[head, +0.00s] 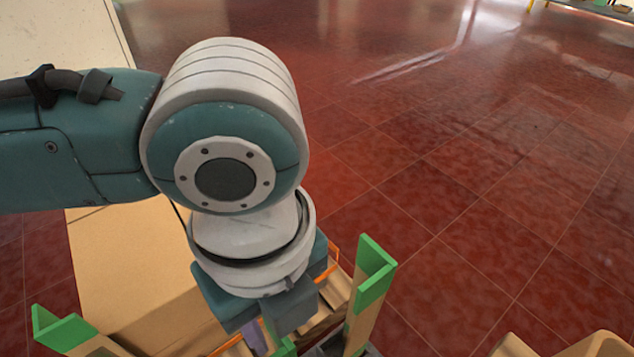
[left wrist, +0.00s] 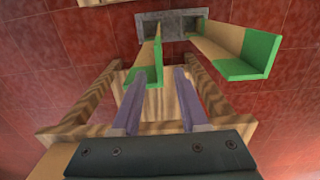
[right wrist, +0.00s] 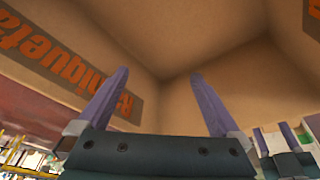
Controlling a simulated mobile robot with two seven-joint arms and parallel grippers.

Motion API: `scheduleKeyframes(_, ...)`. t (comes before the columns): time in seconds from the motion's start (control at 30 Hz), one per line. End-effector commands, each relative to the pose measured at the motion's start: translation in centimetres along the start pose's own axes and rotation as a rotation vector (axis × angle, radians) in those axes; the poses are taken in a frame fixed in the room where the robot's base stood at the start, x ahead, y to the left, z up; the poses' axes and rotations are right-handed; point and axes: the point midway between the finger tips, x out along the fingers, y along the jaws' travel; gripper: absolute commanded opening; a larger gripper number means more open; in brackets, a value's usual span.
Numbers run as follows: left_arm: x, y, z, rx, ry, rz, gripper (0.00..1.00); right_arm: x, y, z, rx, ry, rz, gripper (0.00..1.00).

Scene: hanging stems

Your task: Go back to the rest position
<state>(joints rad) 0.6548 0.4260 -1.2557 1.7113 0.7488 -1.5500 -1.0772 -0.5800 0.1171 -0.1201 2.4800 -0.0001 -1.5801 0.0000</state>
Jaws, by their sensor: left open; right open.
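My left arm comes in from the left in the head view, and its gripper (head: 268,335) points down at the bottom edge, mostly hidden by its own wrist. In the left wrist view the purple fingers of my left gripper (left wrist: 157,75) are apart. A wooden stem with a green L-shaped end (left wrist: 146,80) shows between them; I cannot tell its depth. A second green-ended stem (left wrist: 250,62) is to the right. Green ends also show in the head view, right (head: 374,268) and left (head: 62,331) of the gripper. My right gripper (right wrist: 160,75) is open and empty, seen only in the right wrist view.
A wooden frame (left wrist: 208,92) and a grey socketed block (left wrist: 172,22) are near the left gripper. A cardboard box (head: 130,250) stands beneath the left arm. Cardboard walls with orange lettering (right wrist: 70,62) face the right gripper. Red tiled floor (head: 480,170) is clear at right.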

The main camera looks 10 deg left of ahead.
Motion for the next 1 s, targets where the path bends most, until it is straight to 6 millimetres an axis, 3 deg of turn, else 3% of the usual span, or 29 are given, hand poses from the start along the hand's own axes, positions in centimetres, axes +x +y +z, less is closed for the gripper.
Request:
scheduleKeyframes(0.23, -1.7, 0.0, -0.2, -0.007, 0.004, -0.004, 0.43, -1.0, 0.0, -0.3, 0.0, 0.0, 0.0, 1.0)
scheduleKeyframes(0.37, -4.4, -0.3, -1.9, -0.067, 0.047, -0.04, 0.43, -3.3, 0.1, -1.1, -0.001, -0.001, 0.001, 1.0)
scheduleKeyframes(0.47, -8.3, -0.7, -4.1, -0.179, 0.112, -0.093, 0.43, -6.5, 0.2, -2.1, -0.001, -0.002, 0.001, 1.0)
scheduleKeyframes(0.67, -18.7, -1.3, -6.9, -0.587, 0.267, -0.208, 0.43, -14.7, 0.6, -4.7, -0.004, 0.0, 0.003, 1.0)
scheduleKeyframes(0.8, -25.8, -0.3, -5.8, -0.975, 0.339, -0.262, 0.43, -20.5, 0.8, -6.6, -0.005, 0.001, 0.004, 1.0)
scheduleKeyframes(1.0, -32.9, 4.2, -1.8, -1.517, 0.322, -0.296, 0.43, -27.3, 1.0, -8.7, -0.005, 0.001, 0.004, 1.0)
